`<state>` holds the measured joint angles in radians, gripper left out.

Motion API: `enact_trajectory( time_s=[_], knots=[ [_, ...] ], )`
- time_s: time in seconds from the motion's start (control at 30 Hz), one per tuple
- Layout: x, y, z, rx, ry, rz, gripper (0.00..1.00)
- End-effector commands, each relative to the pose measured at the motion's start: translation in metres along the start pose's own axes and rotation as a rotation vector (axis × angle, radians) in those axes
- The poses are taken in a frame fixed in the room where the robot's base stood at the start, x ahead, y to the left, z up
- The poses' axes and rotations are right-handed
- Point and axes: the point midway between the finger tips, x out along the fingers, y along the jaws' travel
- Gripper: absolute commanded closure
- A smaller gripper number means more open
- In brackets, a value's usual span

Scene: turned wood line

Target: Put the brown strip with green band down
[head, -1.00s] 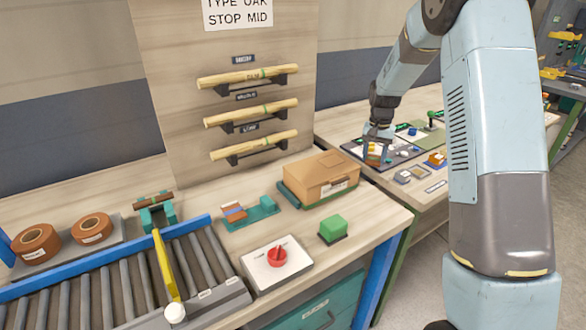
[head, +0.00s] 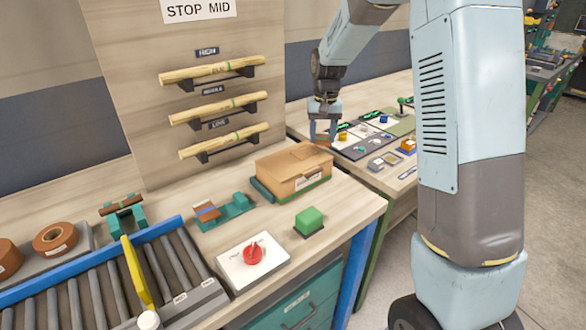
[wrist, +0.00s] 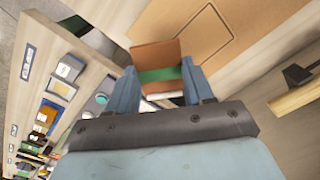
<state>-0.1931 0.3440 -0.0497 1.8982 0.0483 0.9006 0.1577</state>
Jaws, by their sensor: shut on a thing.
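My gripper (wrist: 160,88) is shut on the brown strip with green band (wrist: 155,53), seen in the wrist view between the two blue-grey fingers. The strip is brown with a green band across it. In the head view my gripper (head: 323,132) is above the gap between the two benches, behind the cardboard box, and the strip is too small there to make out clearly. In the wrist view the box lid lies beyond the strip, and the strip appears held above the bench.
The cardboard box (head: 293,170) stands on the near bench beside a green block (head: 309,220) and a white panel with a red knob (head: 253,254). Turned wood pieces rest on wall brackets (head: 218,107). The far bench holds a dark board (head: 365,147) with small parts.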

Motion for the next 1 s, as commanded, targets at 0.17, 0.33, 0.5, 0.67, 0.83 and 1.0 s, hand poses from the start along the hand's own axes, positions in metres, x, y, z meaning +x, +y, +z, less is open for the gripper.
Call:
enact_trajectory(
  time_s=[0.17, 0.33, 0.5, 0.67, 0.83, 1.0],
  knots=[
    [-0.036, -0.039, 0.059, -0.169, 0.001, -0.004, 0.76],
    [-0.061, -0.066, 0.116, -0.327, 0.000, -0.001, 0.76],
    [-0.080, -0.082, 0.172, -0.475, -0.001, 0.007, 0.76],
    [-0.090, -0.088, 0.209, -0.576, -0.001, 0.017, 0.76],
    [-0.093, -0.090, 0.228, -0.627, -0.002, 0.023, 0.76],
    [-0.087, -0.092, 0.217, -0.635, -0.005, 0.024, 0.76]
  ],
)
